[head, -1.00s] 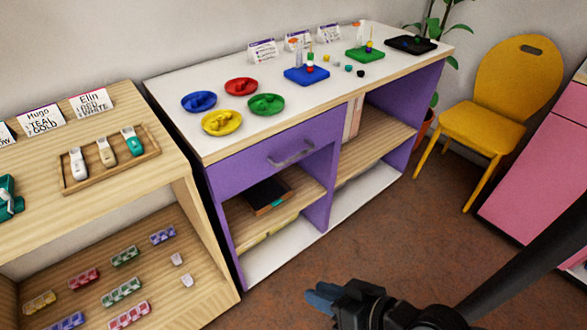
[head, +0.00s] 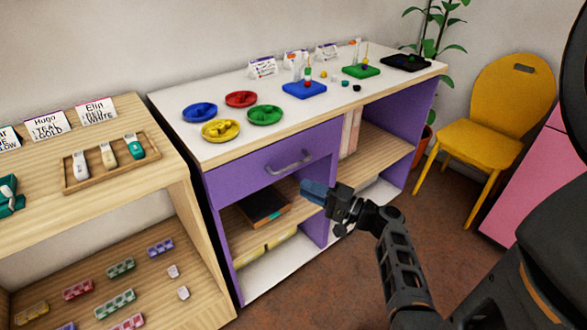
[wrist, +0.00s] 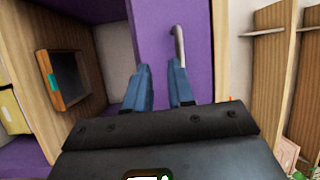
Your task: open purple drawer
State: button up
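The purple drawer (head: 262,172) is shut, set under the white top of the purple cabinet, with a grey bar handle (head: 290,163) on its front. In the wrist view the drawer front (wrist: 158,28) and its handle (wrist: 179,47) show just beyond my fingertips. My gripper (head: 308,189) is in front of the cabinet, a little below and to the right of the handle. Its two blue fingers (wrist: 160,68) are apart with nothing between them. In the wrist view the handle lies close to the right finger's tip, and I cannot tell whether they touch.
Below the drawer, an open shelf holds a dark tray (head: 262,205). Colored dishes and bead boards stand on the white top (head: 200,158). A wooden shelf unit (head: 183,180) stands close at left. A yellow chair (head: 500,100) is at right. Brown floor in front is clear.

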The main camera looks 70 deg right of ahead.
aim_at(294, 164)
jog(key=shift+t+h, duration=0.3)
jog(key=shift+t, duration=0.2)
jog(key=shift+w+d+r+p, duration=0.15)
jog(key=shift+w+d+r, duration=0.5)
jog(key=shift+w, duration=0.4)
jog(key=shift+w+d+r+p, duration=0.15)
jog(key=shift+w+d+r, duration=0.5)
jog(key=shift+w, duration=0.4)
jog(key=shift+w+d+r+p, duration=0.15)
jog(key=shift+w+d+r, duration=0.45)
jog(key=shift+w, duration=0.45)
jog(key=shift+d+f, duration=0.1)
jog(key=shift+c, duration=0.4)
grip_shut()
